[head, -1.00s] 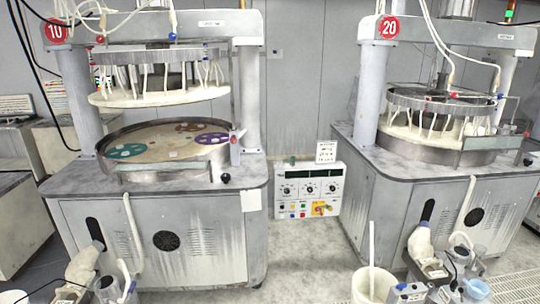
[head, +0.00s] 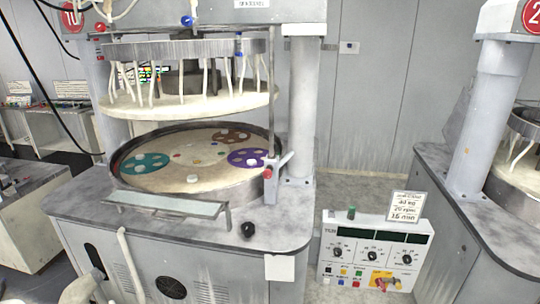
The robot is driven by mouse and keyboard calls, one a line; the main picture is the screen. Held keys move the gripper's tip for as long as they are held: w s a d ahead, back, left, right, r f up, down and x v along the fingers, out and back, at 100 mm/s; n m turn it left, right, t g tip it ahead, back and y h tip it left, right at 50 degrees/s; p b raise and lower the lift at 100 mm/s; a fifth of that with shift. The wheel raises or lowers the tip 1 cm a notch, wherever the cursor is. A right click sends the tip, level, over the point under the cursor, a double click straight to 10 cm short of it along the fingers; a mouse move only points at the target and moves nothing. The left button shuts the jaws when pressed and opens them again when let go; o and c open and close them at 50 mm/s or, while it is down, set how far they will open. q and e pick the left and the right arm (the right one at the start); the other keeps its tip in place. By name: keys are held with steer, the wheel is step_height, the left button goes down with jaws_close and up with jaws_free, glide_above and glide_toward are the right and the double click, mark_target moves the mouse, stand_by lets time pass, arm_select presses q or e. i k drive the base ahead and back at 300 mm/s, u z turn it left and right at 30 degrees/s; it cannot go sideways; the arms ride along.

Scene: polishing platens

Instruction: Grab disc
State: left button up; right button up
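Three flat discs with round holes lie on the round cream platen (head: 205,176) of the machine at the left in the head view. A teal disc (head: 146,163) is at the left of the platen, a purple disc (head: 246,158) at the right and a brown disc (head: 231,136) at the back. Small white pieces lie on the platen, one near its front edge (head: 193,178) and one on the purple disc.
The upper plate (head: 190,104) hangs raised above the platen. A metal rim (head: 190,204) surrounds the platen, with a shelf (head: 165,204) at its front. A control box (head: 370,254) stands at the right. A second machine (head: 500,100) is at the far right. Floor shows between the machines.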

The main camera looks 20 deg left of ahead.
mark_target(191, 178)
steer(key=u, duration=0.75)
steer(key=i, duration=1.75)
steer(key=u, duration=1)
